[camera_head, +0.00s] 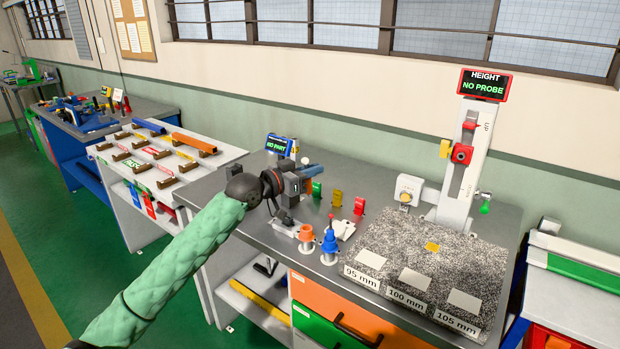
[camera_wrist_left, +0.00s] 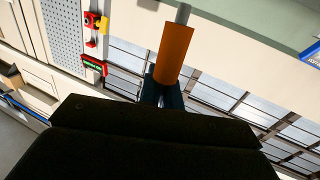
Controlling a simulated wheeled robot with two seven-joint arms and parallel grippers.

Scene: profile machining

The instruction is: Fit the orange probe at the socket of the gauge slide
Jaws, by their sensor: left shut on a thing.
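In the left wrist view an orange cylinder with a grey tip, the orange probe (camera_wrist_left: 173,55), stands between the dark blue fingers of my left gripper (camera_wrist_left: 164,93). The gauge slide, a red block (camera_head: 462,154) with a yellow knob (camera_head: 445,148), sits on the upright white column (camera_head: 457,198) at right, well apart from my gripper. Its socket is too small to tell. The display (camera_head: 485,85) reads "NO PROBE". My right gripper is not in view.
An orange holder (camera_head: 306,233) and a blue piece (camera_head: 330,243) stand at the bench's front. Green, yellow and red pieces (camera_head: 336,198) and a white dial unit (camera_head: 408,189) stand behind.

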